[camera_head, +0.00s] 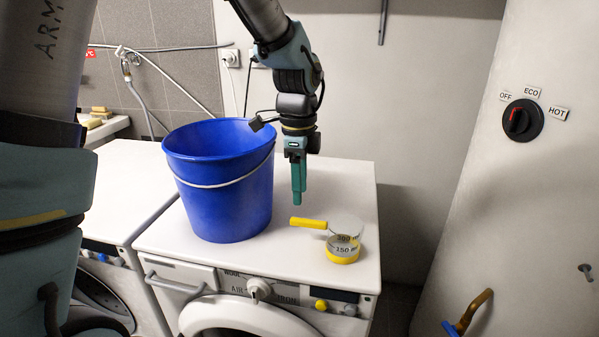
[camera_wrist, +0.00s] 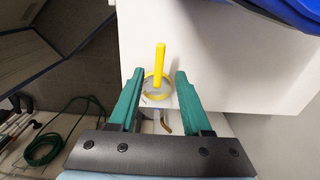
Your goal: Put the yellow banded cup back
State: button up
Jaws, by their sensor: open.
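The yellow banded cup (camera_head: 342,256) stands on the white machine top near its right front corner. It is a clear cup with a yellow band round its base, marks reading 300 and 150, and a yellow handle pointing left. My gripper (camera_head: 299,201) points down above the machine top, behind and to the left of the cup, and is empty. In the wrist view my gripper (camera_wrist: 160,76) has its two green fingers apart, with the cup (camera_wrist: 157,90) showing between them and below. The handle points to the top of that view. The fingers do not appear to touch the cup.
A large blue bucket (camera_head: 220,185) stands on the same machine top (camera_head: 345,187), left of my gripper. A second white machine (camera_head: 125,185) adjoins at left. A tank with a red-marked dial (camera_head: 521,120) stands at right. Behind the cup the top is clear.

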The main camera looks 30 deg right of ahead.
notch_tip(320, 180, up, 5)
jog(key=shift+f, duration=0.1)
dwell(0.6)
